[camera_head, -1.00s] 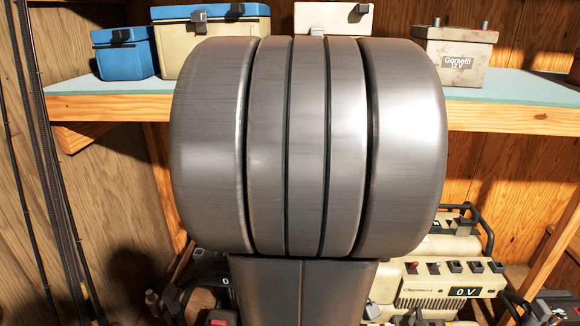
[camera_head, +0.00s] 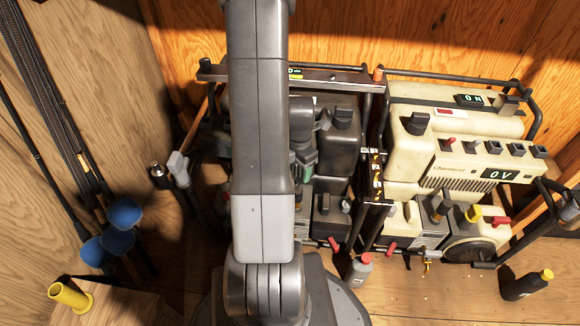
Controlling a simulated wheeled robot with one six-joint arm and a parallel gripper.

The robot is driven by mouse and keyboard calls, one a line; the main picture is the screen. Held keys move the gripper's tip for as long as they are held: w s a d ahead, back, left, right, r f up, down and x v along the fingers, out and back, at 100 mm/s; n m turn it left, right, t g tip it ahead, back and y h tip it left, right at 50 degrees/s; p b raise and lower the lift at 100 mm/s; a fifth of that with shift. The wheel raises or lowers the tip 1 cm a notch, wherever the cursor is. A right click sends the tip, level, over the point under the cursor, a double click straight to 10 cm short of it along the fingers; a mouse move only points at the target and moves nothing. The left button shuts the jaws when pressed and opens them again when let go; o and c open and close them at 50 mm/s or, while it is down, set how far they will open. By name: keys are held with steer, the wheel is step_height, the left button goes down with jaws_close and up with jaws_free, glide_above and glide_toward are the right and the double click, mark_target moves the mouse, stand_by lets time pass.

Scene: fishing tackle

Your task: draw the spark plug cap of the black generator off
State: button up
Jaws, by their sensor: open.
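The black generator (camera_head: 341,150) stands in a tube frame at the centre, partly hidden behind my upright arm. Its lower front shows a finned engine part (camera_head: 327,232) and small dark fittings. I cannot single out its spark plug cap among these fittings. My gripper (camera_head: 303,172) shows only in part, just right of my arm link, in front of the black generator. It is open, but its fingertips are hard to make out against the dark body. I see nothing held in it, and cannot tell whether it touches anything.
A cream generator (camera_head: 455,138) with a "0 V" display stands close on the right. Rods with blue cups (camera_head: 125,213) lean at the left, near a yellow tube (camera_head: 70,297).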

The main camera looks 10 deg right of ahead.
step_height(320, 180, down, 13)
steer(key=b, duration=0.4)
steer(key=shift+f+b, duration=0.15)
steer(key=shift+b, duration=0.25)
steer(key=c, duration=1.1)
steer(key=shift+o, duration=0.2)
steer(key=shift+s+r+p, duration=0.1)
steer(key=shift+r+p, duration=1.65)
steer(key=shift+r, duration=0.85)
